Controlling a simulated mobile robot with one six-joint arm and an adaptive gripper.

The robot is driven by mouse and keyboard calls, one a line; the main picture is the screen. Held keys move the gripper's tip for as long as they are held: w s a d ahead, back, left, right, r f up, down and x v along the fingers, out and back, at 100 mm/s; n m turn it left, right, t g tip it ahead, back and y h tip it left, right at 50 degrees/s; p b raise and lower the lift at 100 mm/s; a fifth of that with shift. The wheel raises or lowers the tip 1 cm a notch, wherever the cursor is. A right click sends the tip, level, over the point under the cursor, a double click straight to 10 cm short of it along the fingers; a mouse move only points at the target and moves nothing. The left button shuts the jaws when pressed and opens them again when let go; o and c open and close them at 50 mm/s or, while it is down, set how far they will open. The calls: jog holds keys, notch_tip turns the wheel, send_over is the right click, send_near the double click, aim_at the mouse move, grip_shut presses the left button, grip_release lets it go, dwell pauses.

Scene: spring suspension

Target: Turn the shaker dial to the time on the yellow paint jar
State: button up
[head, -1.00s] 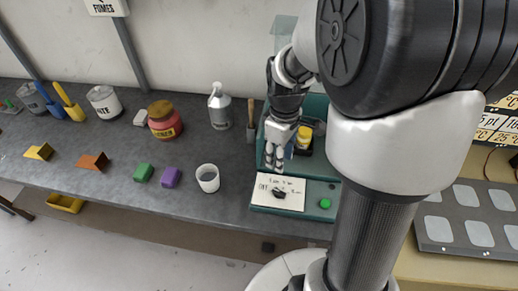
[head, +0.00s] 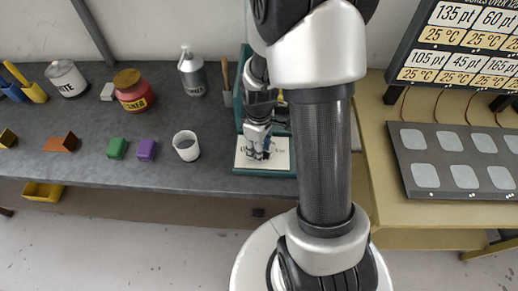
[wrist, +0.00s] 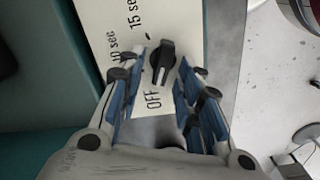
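The shaker dial (wrist: 162,62) is a black knob on a cream plate (wrist: 104,18) marked OFF, 15 sec and a partly hidden "0 sec". Its end nearer OFF seems to point there, but I cannot be sure. My gripper (wrist: 160,57) is open, with its blue finger pads on either side of the knob; contact is unclear. In the head view my gripper (head: 258,154) is low over the plate (head: 242,160) of the teal shaker (head: 238,110) and hides the dial. A small yellow patch (head: 281,96), possibly the yellow paint jar, shows behind my arm; no time is readable.
A white cup (head: 186,146), purple block (head: 147,149) and green block (head: 117,148) stand left of the shaker. A red jar (head: 134,98) and grey bottle (head: 192,72) are behind.

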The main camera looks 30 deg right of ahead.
jog(key=shift+c, duration=0.4)
grip_shut()
